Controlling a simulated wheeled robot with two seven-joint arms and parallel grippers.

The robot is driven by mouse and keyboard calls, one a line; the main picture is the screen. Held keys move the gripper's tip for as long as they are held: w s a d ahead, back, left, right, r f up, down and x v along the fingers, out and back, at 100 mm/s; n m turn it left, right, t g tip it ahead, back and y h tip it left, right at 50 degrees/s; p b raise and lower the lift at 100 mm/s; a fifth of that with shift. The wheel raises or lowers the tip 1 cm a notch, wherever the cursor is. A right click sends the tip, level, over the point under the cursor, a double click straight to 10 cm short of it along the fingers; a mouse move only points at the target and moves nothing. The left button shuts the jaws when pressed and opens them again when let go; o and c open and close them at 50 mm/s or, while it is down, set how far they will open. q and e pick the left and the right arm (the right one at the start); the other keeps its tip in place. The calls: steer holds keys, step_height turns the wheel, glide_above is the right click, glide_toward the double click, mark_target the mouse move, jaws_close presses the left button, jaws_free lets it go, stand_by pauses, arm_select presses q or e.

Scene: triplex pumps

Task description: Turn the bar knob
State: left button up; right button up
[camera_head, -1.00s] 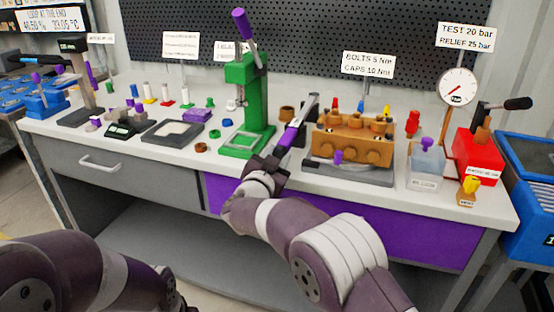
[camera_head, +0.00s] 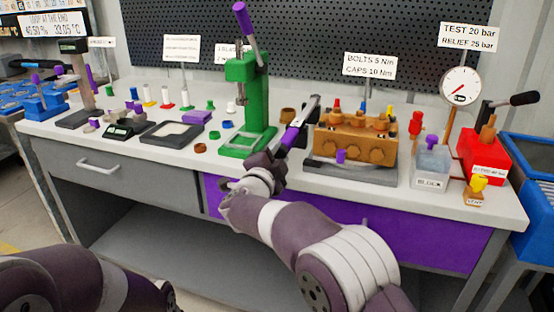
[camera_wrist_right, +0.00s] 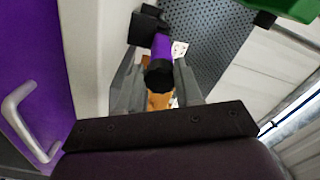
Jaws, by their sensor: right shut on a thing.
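I cannot tell for sure which part is the bar knob. A yellow knob (camera_head: 478,184) sits on a small brown labelled block at the right front of the bench. A purple knob (camera_head: 341,156) shows low in front of the brass-coloured pump block (camera_head: 352,137). My right gripper (camera_head: 283,150) is shut on a purple-handled tool (camera_head: 291,134) with a dark and silver shaft, tilted up to the right, left of the pump block. In the right wrist view, the tool's purple handle (camera_wrist_right: 162,48) with a black end lies between the grey fingers (camera_wrist_right: 158,85). My left gripper is out of view.
A pressure gauge (camera_head: 460,87), a clear box (camera_head: 432,163) and a red hand pump (camera_head: 483,157) stand at the right. A green press (camera_head: 247,95) stands left of my gripper. Purple (camera_head: 390,225) and grey drawers front the bench. A blue bin (camera_head: 535,215) is far right.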

steer(key=shift+m, duration=0.3)
steer(key=o, duration=1)
steer(key=shift+o, duration=0.2)
steer(key=shift+s, duration=0.1)
steer(key=p+v, duration=0.1)
steer(key=v, duration=1.1)
steer(key=shift+s+p, duration=0.3)
